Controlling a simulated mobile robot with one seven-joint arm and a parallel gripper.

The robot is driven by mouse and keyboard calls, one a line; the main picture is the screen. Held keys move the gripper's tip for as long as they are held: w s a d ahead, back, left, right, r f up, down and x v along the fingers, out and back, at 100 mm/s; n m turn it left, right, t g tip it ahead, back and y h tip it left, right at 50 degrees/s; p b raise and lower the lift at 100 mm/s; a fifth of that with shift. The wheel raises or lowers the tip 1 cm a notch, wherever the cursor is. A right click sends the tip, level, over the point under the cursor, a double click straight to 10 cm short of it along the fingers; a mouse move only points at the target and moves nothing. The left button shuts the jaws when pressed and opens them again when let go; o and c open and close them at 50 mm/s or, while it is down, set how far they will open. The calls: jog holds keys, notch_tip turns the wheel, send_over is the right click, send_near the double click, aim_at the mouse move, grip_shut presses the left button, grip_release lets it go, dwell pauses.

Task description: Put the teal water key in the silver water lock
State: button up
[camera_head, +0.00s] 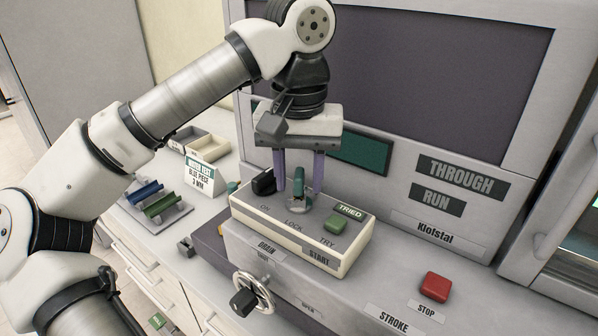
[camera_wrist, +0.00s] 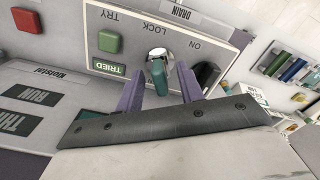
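The teal water key (camera_head: 299,179) stands upright at the silver water lock (camera_head: 299,201) on the cream control box. In the wrist view the teal key (camera_wrist: 157,76) reaches out from the round silver lock (camera_wrist: 158,54), beside the LOCK label. Its lower end appears to be in the lock; how deep it sits cannot be told. My gripper (camera_head: 300,182) points down over the box with its purple fingers on either side of the key. The wrist view shows my gripper (camera_wrist: 161,85) open, with gaps between the fingers and the key.
A black switch (camera_head: 263,182) stands left of the lock, close to a finger. A green TRIED button (camera_head: 335,223) lies right of it, and a red STOP button (camera_head: 434,287) farther right. A handwheel (camera_head: 252,293) sticks out in front. A rack (camera_head: 156,205) holds blue and green pieces.

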aim_at(299, 173)
jog(key=shift+r, duration=0.1)
notch_tip(299, 173, up, 14)
jog(key=p, duration=0.3)
jog(key=shift+f, duration=0.2)
dwell(0.4)
